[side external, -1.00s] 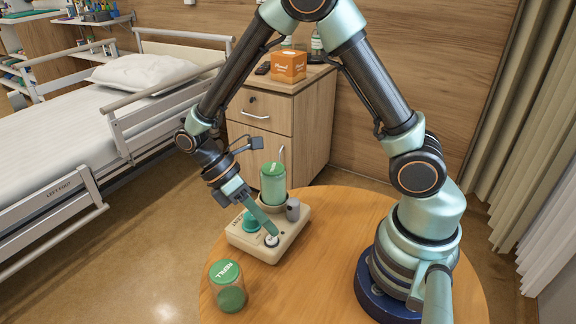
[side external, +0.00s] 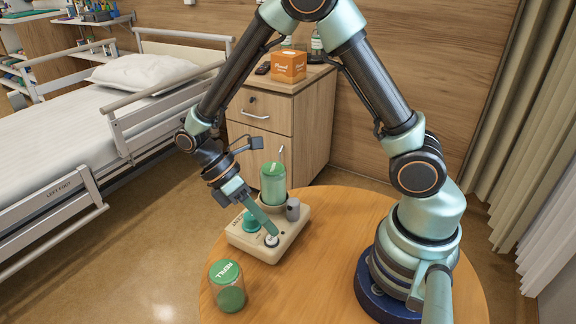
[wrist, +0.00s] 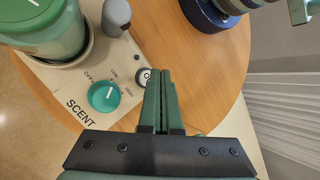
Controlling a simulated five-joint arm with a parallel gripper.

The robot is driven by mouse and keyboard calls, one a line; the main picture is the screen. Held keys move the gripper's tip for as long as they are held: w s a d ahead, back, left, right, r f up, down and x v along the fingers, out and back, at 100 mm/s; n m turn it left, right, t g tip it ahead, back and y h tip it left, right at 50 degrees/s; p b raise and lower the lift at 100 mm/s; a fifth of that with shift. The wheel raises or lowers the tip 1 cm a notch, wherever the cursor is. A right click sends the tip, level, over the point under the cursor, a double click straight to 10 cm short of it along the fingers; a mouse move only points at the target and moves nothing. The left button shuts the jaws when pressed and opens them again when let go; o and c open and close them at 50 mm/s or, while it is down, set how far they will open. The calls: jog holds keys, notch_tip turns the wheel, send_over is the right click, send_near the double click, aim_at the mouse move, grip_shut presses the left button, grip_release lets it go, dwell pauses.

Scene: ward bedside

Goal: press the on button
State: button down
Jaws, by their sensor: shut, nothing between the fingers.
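A beige scent machine (side external: 262,253) sits on the round wooden table, with SCENT lettering also showing on it in the wrist view (wrist: 72,98). It carries a white round button (side external: 271,241) with a dark mark, also visible in the wrist view (wrist: 143,75), and a green dial (wrist: 104,96) marked OFF, LOW and HIGH. My gripper (side external: 276,233) is shut and empty, pointing down with its tips right at the button. In the wrist view the fingers (wrist: 160,72) overlap the button's right edge. I cannot tell whether they touch it or whether it is pressed in.
A green-lidded canister (side external: 273,184) stands in the machine, beside a grey knob (side external: 293,210). A jar with a REFILL lid (side external: 227,286) stands on the table (side external: 330,235) in front. A bedside cabinet (side external: 275,115) and a bed (side external: 60,140) are behind.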

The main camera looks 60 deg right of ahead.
aim_at(267, 238)
jog(key=shift+f, duration=0.1)
dwell(0.3)
jog(key=shift+f, duration=0.35)
jog(key=shift+f, duration=0.45)
dwell(0.7)
jog(key=shift+r, duration=0.9)
jog(key=shift+r, duration=2.5)
